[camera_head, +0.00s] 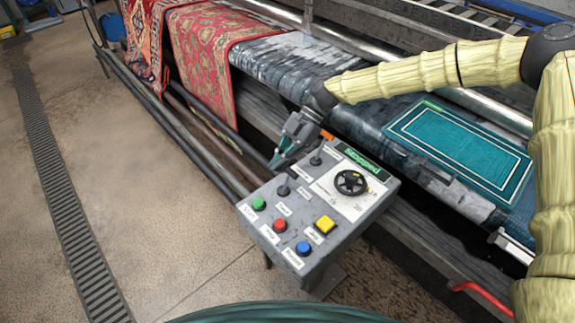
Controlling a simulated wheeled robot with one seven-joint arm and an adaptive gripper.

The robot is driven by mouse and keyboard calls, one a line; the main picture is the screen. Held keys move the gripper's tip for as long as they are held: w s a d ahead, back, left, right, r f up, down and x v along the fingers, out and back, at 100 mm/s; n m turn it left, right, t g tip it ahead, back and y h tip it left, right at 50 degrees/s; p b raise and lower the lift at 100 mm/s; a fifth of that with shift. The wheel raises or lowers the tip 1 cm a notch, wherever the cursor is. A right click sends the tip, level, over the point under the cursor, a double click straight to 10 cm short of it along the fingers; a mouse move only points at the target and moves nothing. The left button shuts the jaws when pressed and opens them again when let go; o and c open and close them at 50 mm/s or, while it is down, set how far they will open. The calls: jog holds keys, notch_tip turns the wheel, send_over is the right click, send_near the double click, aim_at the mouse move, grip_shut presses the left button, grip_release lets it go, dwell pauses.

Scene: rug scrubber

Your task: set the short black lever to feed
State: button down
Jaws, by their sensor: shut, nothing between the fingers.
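A grey control panel (377,203) stands at the front of the machine. It carries two short black levers: one stands near the upper edge (315,160), and the other is lower and to the left (283,190). Small white labels lie beside them, too small to read, so I cannot tell which position is feed. My gripper (276,166) reaches in from the upper right, with its fingers shut and empty. Its tips are just above and left of the lower-left lever, near the panel's upper left edge, apparently apart from both levers.
The panel also has a black dial (350,183), a green button (259,204), a red button (280,225), a yellow button (325,224) and a blue button (304,249). Red patterned rugs (205,50) hang behind. A teal rug (462,147) lies on the machine. Floor at left is clear.

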jog(key=d+f+b+v, duration=0.1)
jog(key=b+v, duration=0.1)
jog(key=v, duration=0.7)
jog(key=shift+w, duration=0.4)
jog(key=shift+r, duration=0.1)
